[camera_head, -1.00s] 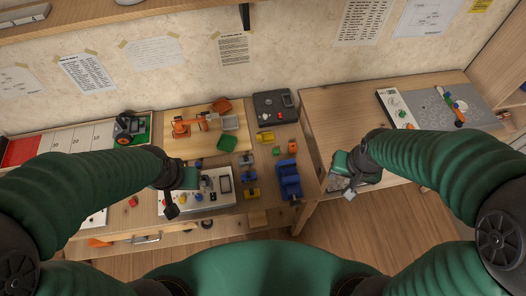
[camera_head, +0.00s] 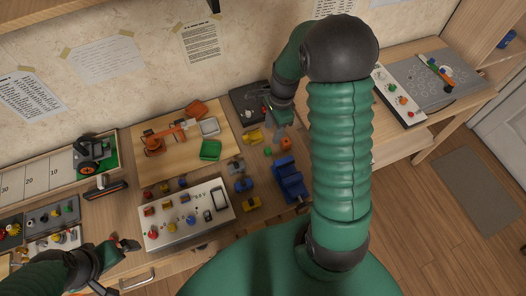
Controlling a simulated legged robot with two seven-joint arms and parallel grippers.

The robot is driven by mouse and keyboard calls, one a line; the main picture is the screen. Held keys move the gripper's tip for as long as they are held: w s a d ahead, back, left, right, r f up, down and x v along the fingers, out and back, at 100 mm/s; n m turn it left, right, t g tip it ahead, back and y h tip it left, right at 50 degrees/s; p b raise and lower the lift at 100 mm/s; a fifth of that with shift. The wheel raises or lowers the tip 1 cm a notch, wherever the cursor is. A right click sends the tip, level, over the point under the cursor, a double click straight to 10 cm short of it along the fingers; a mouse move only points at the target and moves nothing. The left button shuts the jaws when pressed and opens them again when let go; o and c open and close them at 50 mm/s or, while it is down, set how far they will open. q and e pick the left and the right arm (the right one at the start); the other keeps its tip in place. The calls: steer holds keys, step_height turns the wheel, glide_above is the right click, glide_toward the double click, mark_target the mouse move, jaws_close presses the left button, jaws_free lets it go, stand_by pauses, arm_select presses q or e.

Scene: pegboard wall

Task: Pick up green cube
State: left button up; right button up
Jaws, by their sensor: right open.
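The small green cube (camera_head: 268,151) lies on the table just left of an orange block (camera_head: 286,143). My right gripper (camera_head: 272,116) is open, above the back of the table near the dark grey box. It is a little beyond the cube and apart from it, with nothing seen between its fingers. My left gripper (camera_head: 110,262) is low at the lower left, far from the cube; its fingers are too unclear to read.
A blue block-like object (camera_head: 289,181) and a yellow piece (camera_head: 254,136) are close to the cube. A green tray (camera_head: 210,151) and an orange toy arm (camera_head: 165,141) stand on a wooden board. A control panel (camera_head: 188,214) lies in front. My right arm hides table to the right.

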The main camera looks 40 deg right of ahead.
glide_above(268, 150)
steer(key=f, duration=0.5)
steer(key=shift+w+d+f, duration=0.15)
steer(key=shift+d+f, duration=0.2)
steer(key=shift+f, duration=0.05)
steer(key=f, duration=0.4)
steer(key=shift+s+a+f, duration=0.25)
steer(key=shift+f, duration=0.1)
steer(key=shift+w+d+f, duration=0.1)
steer(key=shift+w+f, duration=0.05)
steer(key=shift+f, duration=0.25)
steer(key=shift+r, duration=0.1)
jaws_close()
